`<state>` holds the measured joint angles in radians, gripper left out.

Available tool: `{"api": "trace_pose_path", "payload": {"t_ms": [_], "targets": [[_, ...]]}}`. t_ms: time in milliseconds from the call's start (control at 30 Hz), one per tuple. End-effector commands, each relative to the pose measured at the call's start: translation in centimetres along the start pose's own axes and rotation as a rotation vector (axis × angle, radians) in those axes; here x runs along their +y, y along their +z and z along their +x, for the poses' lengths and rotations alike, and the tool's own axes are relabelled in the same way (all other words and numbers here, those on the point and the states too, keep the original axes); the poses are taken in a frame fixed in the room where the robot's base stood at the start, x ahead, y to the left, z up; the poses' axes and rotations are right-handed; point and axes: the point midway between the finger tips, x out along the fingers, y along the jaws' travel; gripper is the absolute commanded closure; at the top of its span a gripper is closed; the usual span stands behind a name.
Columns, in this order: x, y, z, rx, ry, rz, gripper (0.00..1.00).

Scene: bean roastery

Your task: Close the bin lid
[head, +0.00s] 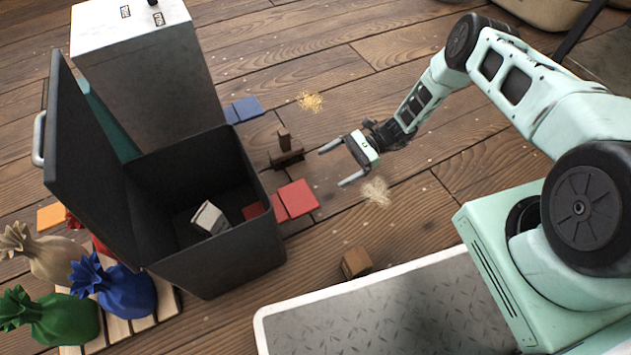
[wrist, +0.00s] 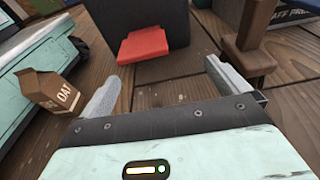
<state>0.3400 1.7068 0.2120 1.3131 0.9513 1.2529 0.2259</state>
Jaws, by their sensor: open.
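The dark bin (head: 225,255) stands on the floor at the left of the head view. Its lid (head: 85,150) is open, standing up and leaning back on the bin's left side, with a grey handle (head: 39,138) on its outer face. A pale carton (head: 209,218) lies inside the bin. My gripper (head: 331,167) is open and empty, to the right of the bin and apart from it, its fingers pointing towards it. In the wrist view a dark wall, seemingly the bin (wrist: 150,18), is ahead of the fingers; the lid cannot be made out there.
Red flat pieces (head: 297,198) lie beside the bin's right wall. A brown wooden object (head: 286,156) and a small brown carton (head: 356,262) are on the floor nearby. A tall grey box (head: 160,80) stands behind the bin. Coloured sacks (head: 115,288) sit on a pallet at left.

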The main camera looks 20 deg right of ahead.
Motion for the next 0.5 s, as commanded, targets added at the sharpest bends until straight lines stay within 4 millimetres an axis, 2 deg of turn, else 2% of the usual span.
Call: {"api": "trace_pose_path", "payload": {"t_ms": [33, 200, 333, 500], "targets": [[-0.9, 2.9, 0.9, 0.078, 0.005, -0.005, 0.0], [-1.8, 8.3, 3.7, 0.371, -0.001, -0.001, 0.0], [-0.7, 12.1, 4.5, 0.601, 0.002, -0.003, 0.0], [1.9, 15.7, 3.9, 0.84, 0.01, -0.012, 0.0]]}}
